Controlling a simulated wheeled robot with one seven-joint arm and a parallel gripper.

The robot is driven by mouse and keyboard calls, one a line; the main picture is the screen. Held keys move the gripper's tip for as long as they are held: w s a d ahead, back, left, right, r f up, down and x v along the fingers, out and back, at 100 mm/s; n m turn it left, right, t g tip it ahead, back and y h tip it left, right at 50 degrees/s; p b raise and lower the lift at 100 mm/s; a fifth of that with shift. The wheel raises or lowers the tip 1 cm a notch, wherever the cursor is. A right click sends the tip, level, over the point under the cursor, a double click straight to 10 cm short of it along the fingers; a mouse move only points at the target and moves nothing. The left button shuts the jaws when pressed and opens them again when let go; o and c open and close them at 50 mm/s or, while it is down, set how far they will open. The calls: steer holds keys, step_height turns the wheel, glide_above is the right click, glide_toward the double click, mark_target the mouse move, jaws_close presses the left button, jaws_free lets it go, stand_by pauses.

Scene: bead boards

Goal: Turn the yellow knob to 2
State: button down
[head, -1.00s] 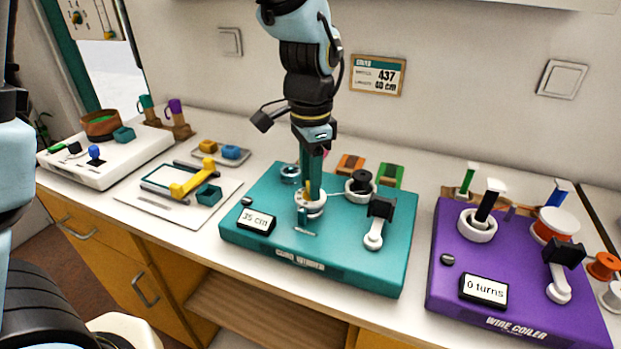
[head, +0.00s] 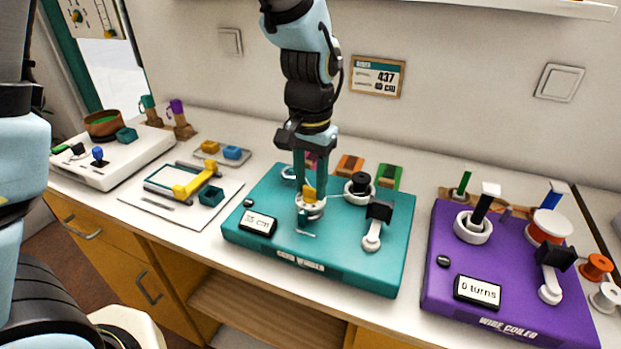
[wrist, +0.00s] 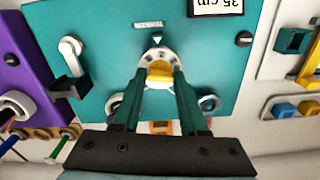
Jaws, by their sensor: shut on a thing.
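The yellow knob (head: 309,193) sits on a white round dial (head: 312,210) on the teal cord winder board (head: 268,249). My gripper (head: 311,192) points down over the dial and is shut on the yellow knob. In the wrist view the yellow knob (wrist: 159,73) lies between my two teal fingers (wrist: 160,84), with the dial ring (wrist: 146,60) around it. A pale triangle mark (wrist: 157,39) sits on the board beside the dial. The dial's numbers are too small to read. The board's display (head: 258,223) appears to read 35 cm.
A black-handled crank (head: 375,228) stands right of the dial, and a black-topped spool (head: 359,187) is behind it. The purple wire coiler (head: 445,281) is to the right. A white tray with a yellow handle (head: 196,181) lies to the left.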

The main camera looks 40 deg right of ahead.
mark_target(310, 188)
steer(key=shift+n, duration=0.8)
steer(key=shift+c, duration=2.2)
jaws_free()
steer(key=shift+r, duration=0.1)
step_height(310, 188, up, 11)
steer(key=shift+b, duration=0.45)
steer(key=shift+w+f, duration=0.1)
steer(key=shift+f, duration=0.1)
